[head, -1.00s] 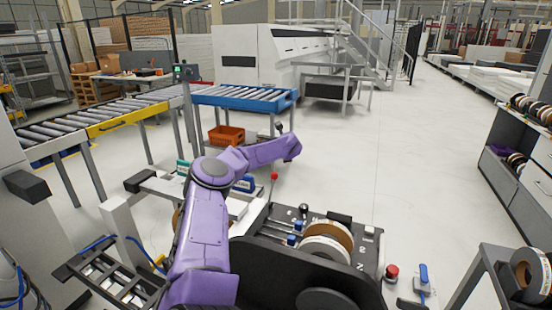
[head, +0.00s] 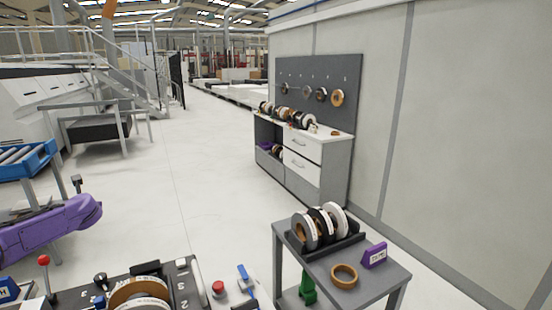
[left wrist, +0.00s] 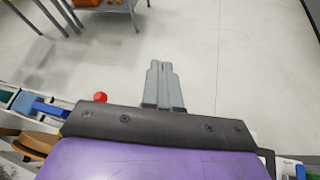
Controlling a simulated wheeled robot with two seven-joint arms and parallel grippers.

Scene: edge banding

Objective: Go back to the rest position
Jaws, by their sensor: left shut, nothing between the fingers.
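My left arm (head: 50,228) is purple and comes in from the left edge of the head view; its gripper is outside that view. In the left wrist view my left gripper (left wrist: 161,68) is shut, with its grey fingers together and nothing between them. Pale bare floor lies behind the fingers. My right arm and gripper are in neither view.
A machine panel with edge-band rolls (head: 140,292) and a red-knobbed lever (head: 43,260) is at the bottom left. A grey cart (head: 385,285) holds several rolls and a loose tan ring (head: 344,276). A roll cabinet (head: 302,171) stands by the wall. The middle floor is clear.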

